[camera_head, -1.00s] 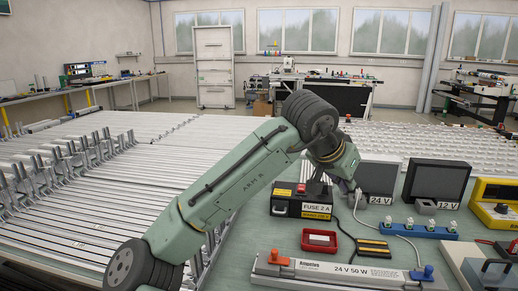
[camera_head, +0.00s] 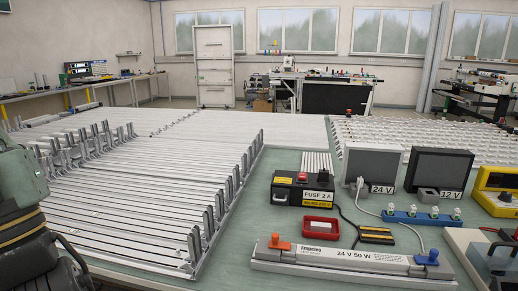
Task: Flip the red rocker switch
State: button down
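A black fuse box (camera_head: 301,193) labelled "FUSE 2 A" stands on the green bench right of centre. A small red part (camera_head: 302,177) shows on its top and looks like the red rocker switch; which way it is tipped is too small to tell. A yellow label is on the box front. Parts of my arm fill the lower left corner, well away from the box. My gripper's fingers cannot be made out there.
A red tray (camera_head: 320,235) is in front of the box. A long lamp fixture (camera_head: 350,261) lies along the front. Two dark panels (camera_head: 373,168) (camera_head: 440,172) stand to the right, marked 24 V and 12 V. Metal rails (camera_head: 130,200) cover the left.

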aim_at(302, 176)
jog(key=i, duration=1)
